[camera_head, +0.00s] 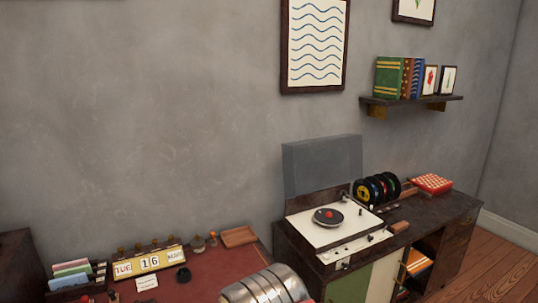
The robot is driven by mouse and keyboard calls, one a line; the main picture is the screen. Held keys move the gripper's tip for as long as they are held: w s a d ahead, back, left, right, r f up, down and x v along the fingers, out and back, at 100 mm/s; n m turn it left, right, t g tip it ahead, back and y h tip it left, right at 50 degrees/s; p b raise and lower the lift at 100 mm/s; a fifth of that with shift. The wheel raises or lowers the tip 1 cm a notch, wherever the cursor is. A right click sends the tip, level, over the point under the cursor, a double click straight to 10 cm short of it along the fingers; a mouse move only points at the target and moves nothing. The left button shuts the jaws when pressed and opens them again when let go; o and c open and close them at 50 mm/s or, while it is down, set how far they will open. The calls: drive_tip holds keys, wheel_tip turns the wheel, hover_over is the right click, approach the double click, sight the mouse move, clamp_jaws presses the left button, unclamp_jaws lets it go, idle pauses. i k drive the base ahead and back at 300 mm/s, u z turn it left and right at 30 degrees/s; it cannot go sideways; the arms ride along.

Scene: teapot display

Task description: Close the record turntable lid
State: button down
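The record turntable (308,228) stands on a dark wooden cabinet at the lower right of the head view. It has a pale top, a black disc with a red centre (328,216) and a tonearm at its right side. Its grey, see-through lid (318,165) stands raised at the back of the turntable, near the wall. The lid is open and roughly upright. My gripper is not in view.
The cabinet (440,212) also carries a rack of coloured records (378,189) and a red box (430,183), right of the turntable. A reddish desk (215,268) with a calendar (150,262) lies to the left. A wall shelf (412,99) holds books above right.

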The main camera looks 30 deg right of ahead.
sight(304, 142)
drive_tip(key=i, duration=0.95)
drive_tip(key=z, duration=0.05)
